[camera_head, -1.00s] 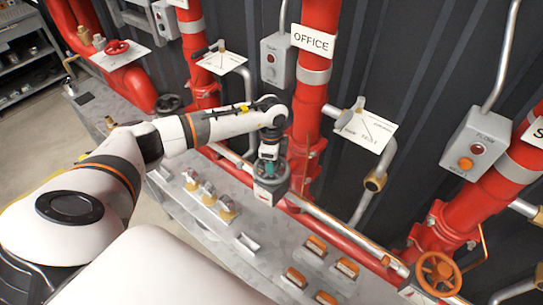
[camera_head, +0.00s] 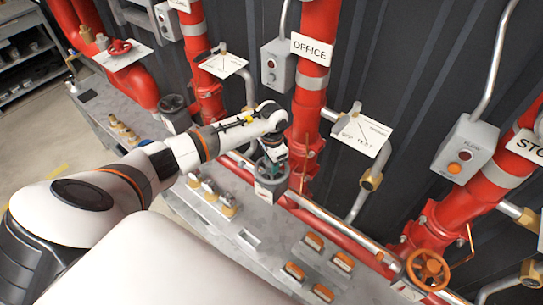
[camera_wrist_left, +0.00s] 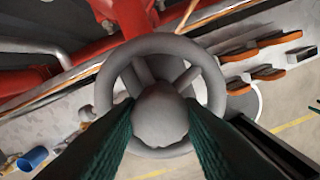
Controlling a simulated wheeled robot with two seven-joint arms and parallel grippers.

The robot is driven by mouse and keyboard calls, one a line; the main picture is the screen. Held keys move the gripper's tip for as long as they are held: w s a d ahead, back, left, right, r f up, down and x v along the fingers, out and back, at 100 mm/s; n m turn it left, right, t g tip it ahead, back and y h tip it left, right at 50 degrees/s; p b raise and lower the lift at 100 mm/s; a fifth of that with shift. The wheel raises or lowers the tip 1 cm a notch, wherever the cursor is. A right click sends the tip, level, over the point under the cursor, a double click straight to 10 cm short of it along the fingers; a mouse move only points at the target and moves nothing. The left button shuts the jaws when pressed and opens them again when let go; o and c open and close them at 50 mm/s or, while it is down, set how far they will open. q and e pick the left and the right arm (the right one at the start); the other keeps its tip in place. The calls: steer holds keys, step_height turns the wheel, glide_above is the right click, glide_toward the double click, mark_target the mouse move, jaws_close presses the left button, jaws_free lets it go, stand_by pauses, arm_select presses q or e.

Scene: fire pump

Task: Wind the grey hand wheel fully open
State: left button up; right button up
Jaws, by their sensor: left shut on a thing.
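The grey hand wheel (camera_wrist_left: 160,43) fills the middle of the left wrist view, a round rim with spokes and a rounded hub (camera_wrist_left: 160,115). My left gripper (camera_wrist_left: 158,118) has its two dark green ribbed fingers on either side of the hub and is shut on it. In the head view my left gripper (camera_head: 272,163) points down at the grey fitting (camera_head: 270,189) beside the red OFFICE pipe and hides part of it. How far the wheel is turned cannot be told. My right gripper is not in view.
A red vertical pipe (camera_head: 307,105) with an OFFICE sign (camera_head: 313,48) stands just behind the gripper. An orange wheel (camera_head: 428,268) sits at the lower right. Another grey fitting (camera_head: 175,113) is at the left. Orange-topped blocks (camera_head: 313,242) and brass-coloured fittings (camera_head: 207,190) stand on the grey bench (camera_head: 185,203).

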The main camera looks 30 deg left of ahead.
arm_select(q)
steer(key=shift+w+d+n, duration=0.15)
steer(key=shift+d+n, duration=0.05)
steer(key=shift+n, duration=0.2)
steer(key=shift+a+r+n, duration=0.1)
steer(key=shift+a+n, duration=0.05)
steer(key=shift+n, duration=0.25)
steer(key=o, duration=1)
steer(key=shift+c, duration=0.2)
